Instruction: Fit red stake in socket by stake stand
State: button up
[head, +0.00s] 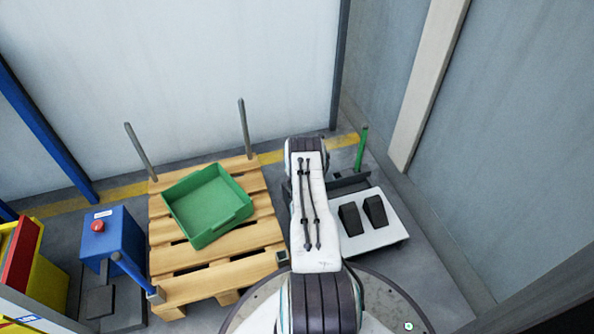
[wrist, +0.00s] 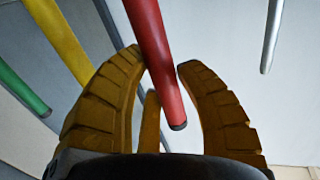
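The red stake (wrist: 160,60) runs down from the top of the wrist view, and its dark free end lies between the fingers. My gripper (wrist: 161,62) has its ochre fingers on either side of the stake, with narrow gaps showing, so it looks open around it. My gripper and the red stake are hidden behind my arm in the head view. The stake stand (head: 348,181) is mostly covered by my arm. A green stake (head: 362,148) rises from its right end. An empty-looking socket (head: 282,257) is at the pallet's front right corner.
A yellow stake (wrist: 62,38) stands close to the red one. The wooden pallet (head: 225,270) holds a green tray (head: 208,204), two grey stakes (head: 244,128) and a blue stake (head: 132,271). A pedal board (head: 375,240) lies right of my arm. A wall closes the right side.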

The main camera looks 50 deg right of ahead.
grip_shut()
jog(key=shift+r, duration=0.15)
notch_tip(320, 180, up, 10)
jog(key=p, duration=1)
jog(key=shift+p, duration=0.3)
dwell(0.4)
